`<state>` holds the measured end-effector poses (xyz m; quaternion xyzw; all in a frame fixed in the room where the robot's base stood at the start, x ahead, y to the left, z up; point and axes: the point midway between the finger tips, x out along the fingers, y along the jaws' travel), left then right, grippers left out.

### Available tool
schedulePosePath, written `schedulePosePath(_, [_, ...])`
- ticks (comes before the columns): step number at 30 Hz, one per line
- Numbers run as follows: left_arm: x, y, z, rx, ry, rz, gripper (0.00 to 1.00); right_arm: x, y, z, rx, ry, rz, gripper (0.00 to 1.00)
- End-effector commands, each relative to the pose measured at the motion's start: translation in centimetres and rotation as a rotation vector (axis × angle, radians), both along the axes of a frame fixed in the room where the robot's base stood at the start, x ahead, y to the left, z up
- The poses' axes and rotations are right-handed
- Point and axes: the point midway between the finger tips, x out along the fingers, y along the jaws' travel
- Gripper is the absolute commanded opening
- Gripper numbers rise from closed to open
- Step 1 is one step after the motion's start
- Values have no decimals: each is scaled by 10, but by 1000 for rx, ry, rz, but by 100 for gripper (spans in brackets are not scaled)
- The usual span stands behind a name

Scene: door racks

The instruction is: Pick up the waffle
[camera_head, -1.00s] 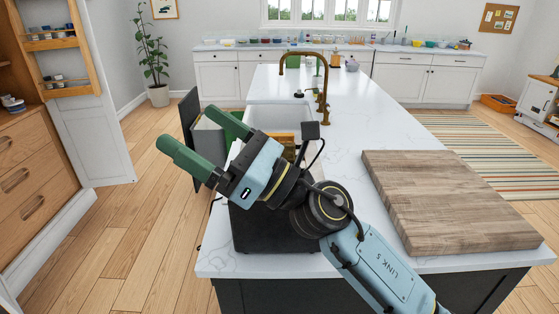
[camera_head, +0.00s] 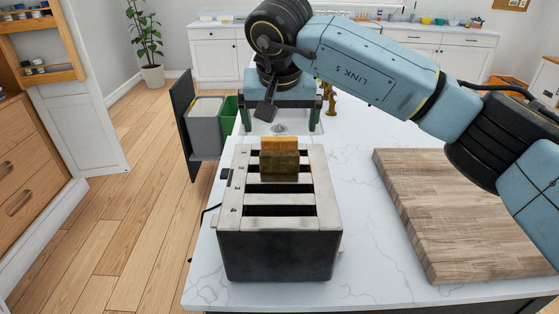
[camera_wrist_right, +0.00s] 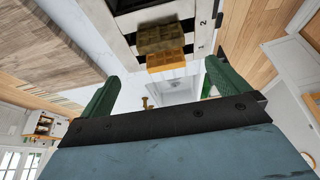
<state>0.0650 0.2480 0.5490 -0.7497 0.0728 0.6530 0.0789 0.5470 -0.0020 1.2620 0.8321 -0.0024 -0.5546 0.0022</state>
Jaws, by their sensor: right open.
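A golden-brown waffle (camera_head: 280,143) stands upright in a slot at the far end of the black and silver toaster (camera_head: 277,257). A darker, greenish-brown waffle (camera_head: 280,163) stands just in front of it. Both stick up out of the toaster, and their lower parts are hidden. In the right wrist view the golden waffle (camera_wrist_right: 166,61) is nearer my fingers than the darker one (camera_wrist_right: 160,38). My right gripper (camera_head: 281,121) is open and empty, beyond the toaster's far end, with its green fingers spread wide and apart from the waffles. My left gripper is out of view.
A thick wooden board (camera_head: 470,215) lies on the white counter right of the toaster. Grey and green bins (camera_head: 207,125) stand in a pull-out left of the counter. A brass faucet (camera_head: 329,100) is partly hidden behind my right arm.

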Motion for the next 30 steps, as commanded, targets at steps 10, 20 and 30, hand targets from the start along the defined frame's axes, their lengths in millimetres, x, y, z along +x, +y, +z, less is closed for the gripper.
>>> schedulePosePath(10, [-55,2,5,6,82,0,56,22,1,-56,5,5,1,100])
schedulePosePath(20, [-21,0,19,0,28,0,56,37,1,-86,7,9,-1,100])
schedulePosePath(30, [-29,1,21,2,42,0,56,48,1,-109,6,3,3,100])
